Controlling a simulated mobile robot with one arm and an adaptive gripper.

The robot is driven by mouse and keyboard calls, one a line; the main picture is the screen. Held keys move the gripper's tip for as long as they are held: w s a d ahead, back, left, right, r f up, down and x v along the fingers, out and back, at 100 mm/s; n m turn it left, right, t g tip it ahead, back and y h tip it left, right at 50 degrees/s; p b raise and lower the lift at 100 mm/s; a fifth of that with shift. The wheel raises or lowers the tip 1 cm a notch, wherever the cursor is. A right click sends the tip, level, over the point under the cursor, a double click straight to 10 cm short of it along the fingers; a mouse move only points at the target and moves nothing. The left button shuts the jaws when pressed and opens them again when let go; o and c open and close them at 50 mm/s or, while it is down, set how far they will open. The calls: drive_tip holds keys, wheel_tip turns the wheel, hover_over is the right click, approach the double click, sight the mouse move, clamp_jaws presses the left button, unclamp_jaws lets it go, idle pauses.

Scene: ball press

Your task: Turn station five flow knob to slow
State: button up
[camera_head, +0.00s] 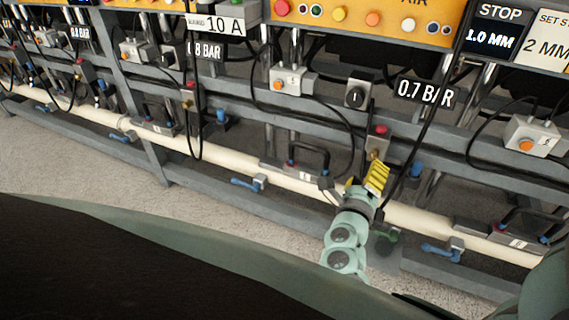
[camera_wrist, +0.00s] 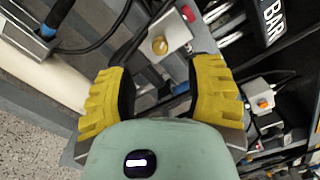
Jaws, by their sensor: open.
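A small brass knob (camera_head: 375,155) sits on a grey plate below a red button (camera_head: 381,130), on the rack under the 0.7 BAR display. In the wrist view the brass knob (camera_wrist: 160,45) shows beyond the gap between my fingers, near the red button (camera_wrist: 188,13). I cannot read its setting or a station number. My gripper (camera_head: 366,176) has yellow ribbed fingers and is open and empty, just below the brass knob in the head view. In the wrist view the fingers (camera_wrist: 160,82) stand apart, not touching the knob.
A black rotary switch (camera_head: 355,94) sits above, beside a grey box with an orange button (camera_head: 277,86). Black cables hang close by. A cream pipe (camera_head: 220,158) runs along the rack with blue-handled valves (camera_head: 249,183). Speckled floor (camera_head: 60,165) lies in front.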

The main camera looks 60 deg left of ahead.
sight(373, 158)
drive_tip(key=x, duration=0.7)
clamp_jaws()
idle(0.5)
